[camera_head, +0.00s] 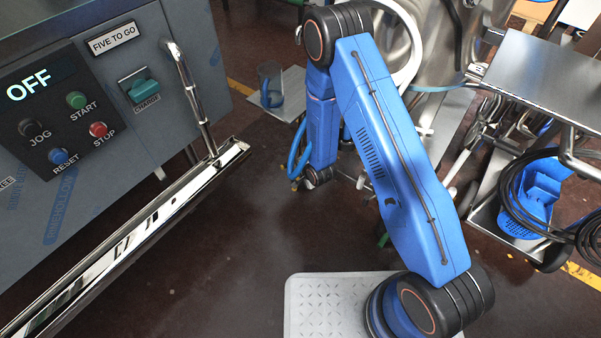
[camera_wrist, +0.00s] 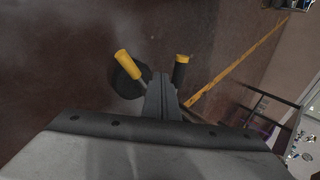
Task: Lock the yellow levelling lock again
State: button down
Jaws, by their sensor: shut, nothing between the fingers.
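In the wrist view, my gripper (camera_wrist: 162,78) is shut and empty, its dark grey fingers together near the middle of the picture. A yellow lever (camera_wrist: 128,64) stands just left of the fingertips, tilted, beside a dark round part (camera_wrist: 126,84). It looks like the yellow levelling lock. A dark post with a yellow cap (camera_wrist: 181,66) stands just right of the fingertips. I cannot tell whether the fingers touch either one, nor whether the lock is closed. The head view shows my blue arm, but the lock and fingertips cannot be made out there.
In the head view, a grey machine (camera_head: 110,140) with a control panel reading OFF and a shiny rail (camera_head: 130,235) stands at left. A steel cart (camera_head: 545,80) with a blue basket (camera_head: 535,195) and black cable stands at right.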

aim_at(286, 165)
jog(key=shift+w+a+f, duration=0.1)
jog(key=shift+w+a, duration=0.35)
jog(key=shift+w, duration=0.3)
jog(key=shift+w+a+f, duration=0.1)
jog(key=shift+w+a, duration=0.35)
jog(key=shift+w, duration=0.25)
jog(key=shift+a, duration=0.15)
jog(key=shift+w+a+m+t+h, duration=0.15)
jog(key=shift+w+a+m+h, duration=0.15)
jog(key=shift+m, duration=0.25)
jog(key=shift+w+a+m+t+h, duration=0.2)
jog(key=shift+a+m+h, duration=0.2)
jog(key=shift+m, duration=0.15)
jog(key=shift+w+a+m+h, duration=0.55)
jog(key=shift+w+m+h, duration=0.15)
jog(key=shift+m, duration=0.3)
jog(key=w+a+m+h, duration=0.1)
jog(key=w+m+h, duration=0.2)
jog(key=w, duration=0.4)
jog(key=shift+w+a+m, duration=0.2)
jog(key=shift+w+m, duration=0.15)
jog(key=shift+m, duration=0.45)
jog(key=shift+w+r, duration=0.1)
jog(key=shift+w, duration=0.05)
